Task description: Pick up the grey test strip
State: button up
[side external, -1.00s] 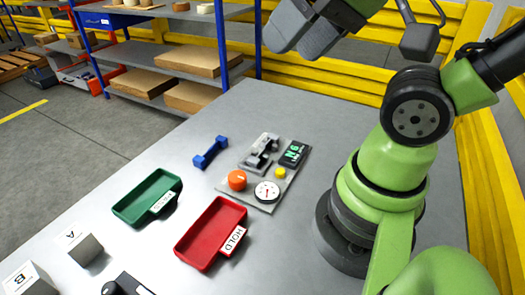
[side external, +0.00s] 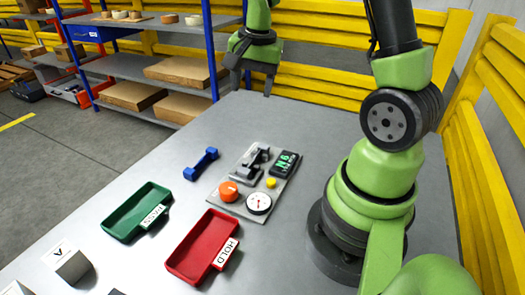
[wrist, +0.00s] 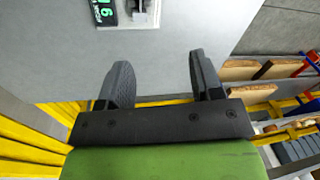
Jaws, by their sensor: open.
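I cannot make out a separate grey test strip in either view. A grey test device (side external: 226,203) sits on the table with a grey clamp (side external: 249,160) on it, and any strip there is too small to tell apart. Part of the clamp shows at the top of the wrist view (wrist: 146,12). My gripper (side external: 251,88) is at the far end of the table, high and well away from the device. In the wrist view its two dark fingers (wrist: 158,72) are spread apart with nothing between them.
A blue dumbbell-shaped piece (side external: 201,164) lies left of the device. A green tray (side external: 136,212) and a red HOLD tray (side external: 200,245) stand nearer the front. Shelves (side external: 150,60) and yellow barriers (side external: 320,85) stand behind the table.

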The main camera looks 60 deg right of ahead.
aim_at(260, 155)
jog(key=d+f+m, duration=0.1)
jog(key=f, duration=0.3)
jog(key=d+f+m+g, duration=0.1)
jog(key=d+f, duration=0.1)
jog(key=f, duration=0.2)
jog(key=d+f+m, duration=0.1)
jog(key=d+f, duration=0.1)
jog(key=f, duration=0.2)
jog(key=shift+s+f+g, duration=0.3)
jog(key=shift+s+g, duration=0.05)
jog(key=shift+g, duration=0.05)
jog(key=f, duration=0.5)
jog(key=shift+s+a+f, duration=0.1)
jog(key=shift+a+f, duration=0.2)
jog(key=shift+f, duration=0.05)
jog(key=shift+c, duration=0.2)
jog(key=c, duration=1)
